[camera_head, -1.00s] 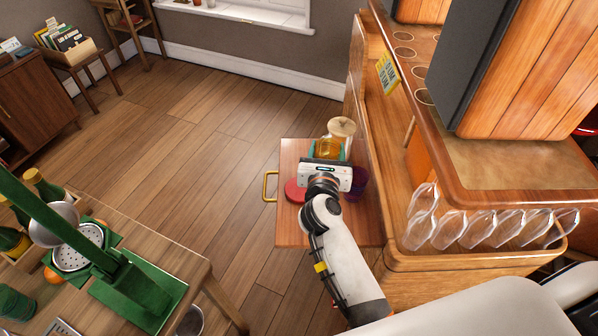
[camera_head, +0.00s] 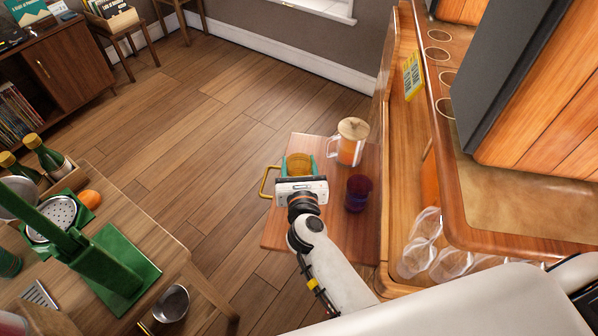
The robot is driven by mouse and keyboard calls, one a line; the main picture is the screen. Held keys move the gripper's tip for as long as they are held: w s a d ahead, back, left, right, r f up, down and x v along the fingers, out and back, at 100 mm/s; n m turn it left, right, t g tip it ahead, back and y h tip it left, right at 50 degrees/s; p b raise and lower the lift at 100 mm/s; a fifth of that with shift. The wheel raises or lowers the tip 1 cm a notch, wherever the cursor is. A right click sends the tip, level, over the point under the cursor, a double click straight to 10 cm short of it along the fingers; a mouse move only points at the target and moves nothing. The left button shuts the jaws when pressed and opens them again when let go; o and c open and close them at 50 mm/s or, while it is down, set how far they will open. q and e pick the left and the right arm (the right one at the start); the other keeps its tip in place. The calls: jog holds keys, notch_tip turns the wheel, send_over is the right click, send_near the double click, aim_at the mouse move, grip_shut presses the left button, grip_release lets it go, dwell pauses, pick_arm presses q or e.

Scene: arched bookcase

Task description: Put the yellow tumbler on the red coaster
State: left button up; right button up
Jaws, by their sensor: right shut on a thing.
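The yellow tumbler (camera_head: 299,165) is between the fingers of my right gripper (camera_head: 300,170), over the left part of a wooden serving board or leaf with a brass handle. My right gripper is shut on it, its teal fingers on either side. The tumbler looks upright. I cannot tell whether its base touches anything. The red coaster does not show now; my gripper and wrist cover the area where it lay. My left gripper is not in view.
On the wooden leaf (camera_head: 350,228), a glass jug with a wooden lid (camera_head: 350,142) stands behind right, and a dark purple tumbler (camera_head: 358,193) stands right of my gripper. The wooden bar cabinet (camera_head: 408,150) borders the right side. A table with a green press (camera_head: 105,280) is left.

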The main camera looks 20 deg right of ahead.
jog(key=shift+f, duration=0.65)
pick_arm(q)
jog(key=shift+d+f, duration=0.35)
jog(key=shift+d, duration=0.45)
pick_arm(e)
jog(key=shift+f, duration=0.1)
jog(key=shift+f, duration=0.15)
jog(key=o, duration=1.1)
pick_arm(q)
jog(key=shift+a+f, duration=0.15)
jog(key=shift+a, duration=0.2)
pick_arm(e)
jog(key=shift+r, duration=0.3)
pick_arm(q)
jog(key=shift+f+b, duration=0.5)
jog(key=shift+b, duration=0.2)
pick_arm(e)
jog(key=v, duration=1.2)
